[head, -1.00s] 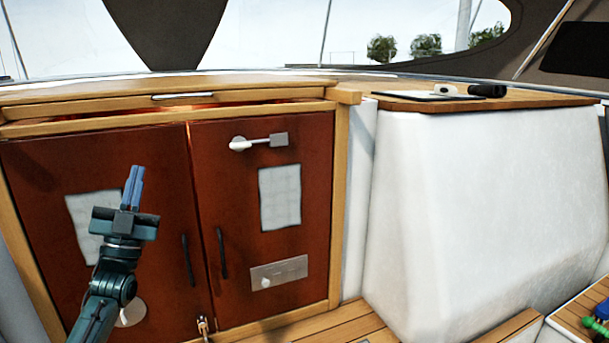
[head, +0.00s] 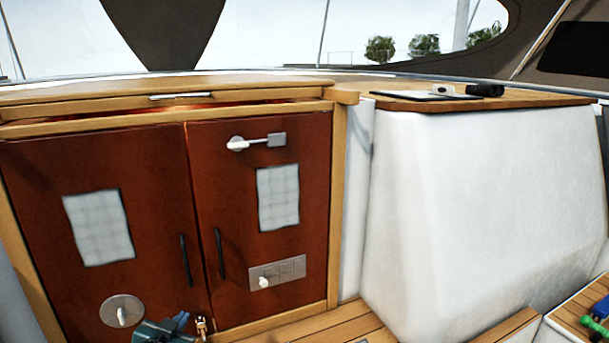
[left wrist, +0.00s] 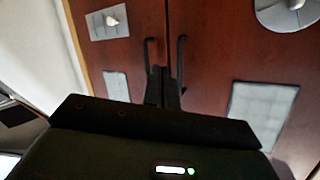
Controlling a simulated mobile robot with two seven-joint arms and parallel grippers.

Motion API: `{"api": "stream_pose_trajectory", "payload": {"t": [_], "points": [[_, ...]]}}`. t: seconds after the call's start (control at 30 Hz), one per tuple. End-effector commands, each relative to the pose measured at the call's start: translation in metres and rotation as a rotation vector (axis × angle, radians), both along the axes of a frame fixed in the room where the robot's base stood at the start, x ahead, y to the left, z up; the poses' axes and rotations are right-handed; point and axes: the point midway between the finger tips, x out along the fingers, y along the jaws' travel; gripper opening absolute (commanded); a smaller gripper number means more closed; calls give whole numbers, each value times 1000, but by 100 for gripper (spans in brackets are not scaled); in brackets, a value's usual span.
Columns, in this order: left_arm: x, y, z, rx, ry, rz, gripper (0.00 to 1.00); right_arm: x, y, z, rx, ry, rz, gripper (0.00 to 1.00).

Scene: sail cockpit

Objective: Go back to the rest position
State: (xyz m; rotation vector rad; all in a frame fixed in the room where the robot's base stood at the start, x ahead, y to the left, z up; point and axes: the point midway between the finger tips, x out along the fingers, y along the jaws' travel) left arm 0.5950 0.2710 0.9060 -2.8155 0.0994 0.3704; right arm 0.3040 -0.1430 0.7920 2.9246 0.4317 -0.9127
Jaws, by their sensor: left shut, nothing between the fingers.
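My left gripper (head: 181,320) shows at the bottom edge of the head view, in front of the lower part of the two red-brown cabinet doors (head: 160,215). Its blue fingers are together and hold nothing. Most of its arm is below the picture. In the left wrist view, the dark fingers (left wrist: 163,86) are close together in front of the doors, with the two black door handles just beyond them. Whether the fingers touch the doors I cannot tell. My right gripper is in neither view.
The doors carry black handles (head: 220,252), a latch (head: 260,141), a round plate (head: 122,311) and a switch panel (head: 278,272). A white moulded block (head: 480,210) stands to the right. Colourful items (head: 598,322) lie at the lower right.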

Motion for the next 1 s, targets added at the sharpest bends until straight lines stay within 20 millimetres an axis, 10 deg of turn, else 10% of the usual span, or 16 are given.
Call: {"api": "stream_pose_trajectory", "payload": {"t": [0.2,0.5,1.0], "points": [[-131,-68,-85,-98,178,-89,0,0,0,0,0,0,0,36],[-268,-121,-114,-230,348,-126,0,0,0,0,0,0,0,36],[-291,-128,-114,-254,378,-127,0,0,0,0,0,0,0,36]]}}
